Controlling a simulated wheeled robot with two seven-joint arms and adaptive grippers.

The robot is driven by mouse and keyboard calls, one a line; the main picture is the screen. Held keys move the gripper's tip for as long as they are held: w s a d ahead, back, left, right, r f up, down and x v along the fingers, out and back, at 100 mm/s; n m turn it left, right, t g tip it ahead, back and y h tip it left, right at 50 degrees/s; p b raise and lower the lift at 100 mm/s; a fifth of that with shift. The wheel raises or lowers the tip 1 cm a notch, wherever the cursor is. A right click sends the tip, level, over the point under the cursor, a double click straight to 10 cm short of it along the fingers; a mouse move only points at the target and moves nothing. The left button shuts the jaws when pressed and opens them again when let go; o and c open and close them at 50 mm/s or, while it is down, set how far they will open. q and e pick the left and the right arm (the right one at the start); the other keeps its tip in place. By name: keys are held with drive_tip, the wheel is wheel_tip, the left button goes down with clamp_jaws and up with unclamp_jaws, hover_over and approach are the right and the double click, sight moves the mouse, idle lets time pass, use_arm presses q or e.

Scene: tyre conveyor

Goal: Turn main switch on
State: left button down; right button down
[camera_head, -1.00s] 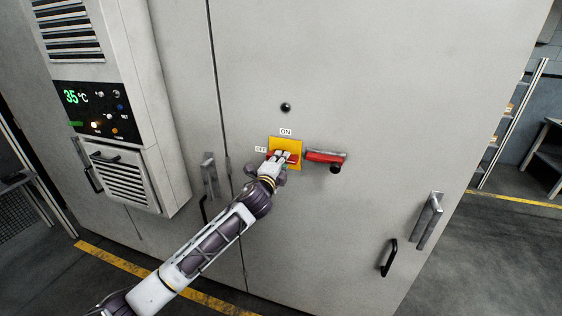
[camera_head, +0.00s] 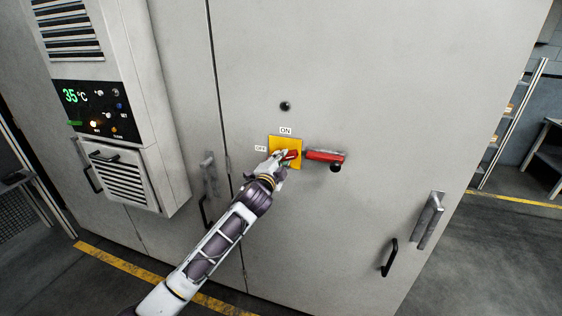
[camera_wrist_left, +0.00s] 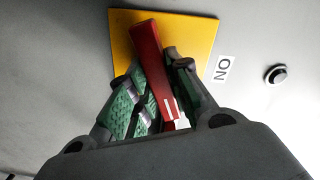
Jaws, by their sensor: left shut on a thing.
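The main switch is a red lever (camera_head: 291,155) on a yellow plate (camera_head: 296,143) on the grey cabinet door. An ON label (camera_head: 285,131) is above the plate and an OFF label (camera_head: 260,148) is to its left. My left gripper (camera_head: 283,157) is at the plate, its fingers on either side of the lever. In the left wrist view the red lever (camera_wrist_left: 148,55) lies between the green-padded fingers (camera_wrist_left: 155,95), tilted relative to the yellow plate (camera_wrist_left: 193,35). The gripper hides part of the lever and plate. My right gripper is not in view.
A round black button (camera_head: 285,106) is above. A control panel (camera_head: 95,112) showing 35 °C is at left. Door handles (camera_head: 429,220) stand at lower right.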

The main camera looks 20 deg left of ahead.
use_arm(q)
drive_tip(key=shift+f+n+p, duration=0.1)
drive_tip(key=shift+n+p, duration=0.4)
drive_tip(key=shift+n, duration=6.2)
drive_tip(key=c, duration=1.3)
unclamp_jaws()
